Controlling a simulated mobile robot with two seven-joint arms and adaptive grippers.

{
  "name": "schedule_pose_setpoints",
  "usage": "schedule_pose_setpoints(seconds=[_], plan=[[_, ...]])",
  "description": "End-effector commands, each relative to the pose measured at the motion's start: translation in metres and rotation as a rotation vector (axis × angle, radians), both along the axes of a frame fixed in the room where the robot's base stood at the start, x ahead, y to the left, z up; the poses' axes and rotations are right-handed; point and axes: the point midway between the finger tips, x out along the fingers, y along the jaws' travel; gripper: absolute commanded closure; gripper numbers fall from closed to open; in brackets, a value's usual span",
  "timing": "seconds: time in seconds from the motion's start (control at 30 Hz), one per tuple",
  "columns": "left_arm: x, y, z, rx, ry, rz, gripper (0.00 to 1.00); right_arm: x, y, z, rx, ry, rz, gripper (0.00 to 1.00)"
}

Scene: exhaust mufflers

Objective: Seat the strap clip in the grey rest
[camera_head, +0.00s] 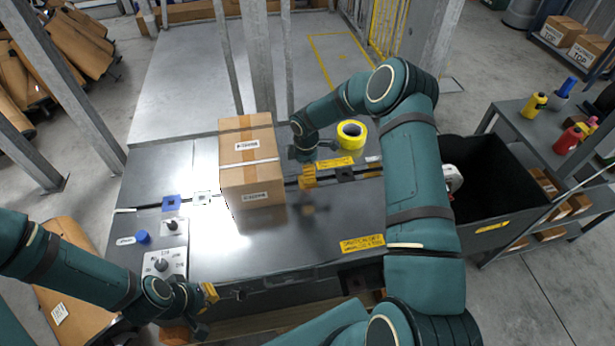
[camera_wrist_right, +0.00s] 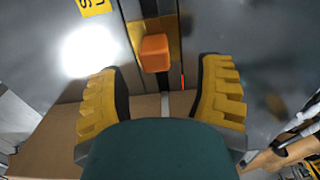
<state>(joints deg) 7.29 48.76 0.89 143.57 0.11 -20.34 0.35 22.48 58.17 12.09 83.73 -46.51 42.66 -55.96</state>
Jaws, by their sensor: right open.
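An orange block (camera_wrist_right: 155,52), which looks like the strap clip, lies between and beyond the fingertips of my right gripper (camera_wrist_right: 163,85) in the right wrist view. The fingers are open and apart from it. A pale grey block with a dark centre (camera_head: 202,197), likely the grey rest, sits left of the carton. My left gripper (camera_head: 208,308) is at the table's front left; its opening is unclear.
A strapped cardboard carton (camera_head: 252,165) stands mid-table between the pale block and my right gripper. A blue block (camera_head: 171,203) and a control panel (camera_head: 163,264) are at left. The table's front middle (camera_head: 290,245) is clear.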

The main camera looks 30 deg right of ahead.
Motion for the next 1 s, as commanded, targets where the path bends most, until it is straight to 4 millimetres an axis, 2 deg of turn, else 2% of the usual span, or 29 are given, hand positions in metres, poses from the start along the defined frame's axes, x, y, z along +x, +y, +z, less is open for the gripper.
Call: schedule_pose_setpoints(seconds=[0.1, 0.3, 0.73, 0.87, 0.9, 0.93, 1.0], plan=[[-0.001, 0.0, -0.004, 0.0, 0.002, -0.002, 1.0, 0.001, -0.005, -0.021, 0.002, 0.003, -0.002, 0.33], [-0.002, 0.0, -0.007, -0.001, 0.005, -0.004, 1.0, 0.002, -0.006, -0.043, 0.001, 0.002, -0.001, 0.33], [-0.002, 0.0, -0.007, -0.001, 0.005, -0.004, 1.0, 0.003, -0.006, -0.045, 0.0, 0.001, -0.001, 0.35], [-0.002, 0.0, -0.007, -0.001, 0.005, -0.004, 1.0, 0.003, -0.006, -0.045, 0.0, 0.001, -0.001, 0.81], [-0.002, 0.0, -0.007, -0.001, 0.005, -0.004, 1.0, 0.003, -0.006, -0.045, 0.0, 0.001, -0.001, 0.95], [-0.002, 0.0, -0.007, -0.001, 0.005, -0.004, 1.0, 0.003, -0.006, -0.045, 0.0, 0.001, -0.001, 0.99], [-0.002, 0.0, -0.007, -0.001, 0.005, -0.004, 1.0, 0.003, -0.006, -0.045, 0.0, 0.001, -0.001, 1.0]])
